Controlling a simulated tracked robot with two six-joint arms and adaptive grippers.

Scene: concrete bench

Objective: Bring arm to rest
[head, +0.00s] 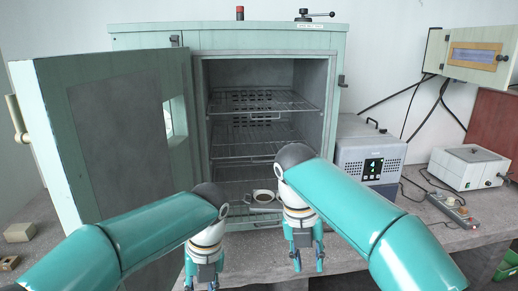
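My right gripper (308,260) hangs pointing down in front of the open cabinet, at the bench's front edge. Its two fingers are apart with nothing visible between them. My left gripper (202,279) also points down, lower and to the left, near the bottom of the picture. Its fingers look apart, with nothing seen between them. Both teal arms come in from the lower corners and bend down at the wrists. Neither gripper is seen touching anything.
A pale green cabinet (325,45) stands open, its door (110,120) swung left. Wire shelves (262,102) are inside. A grey device (370,150), white box (468,167) and power strip (452,208) stand right.

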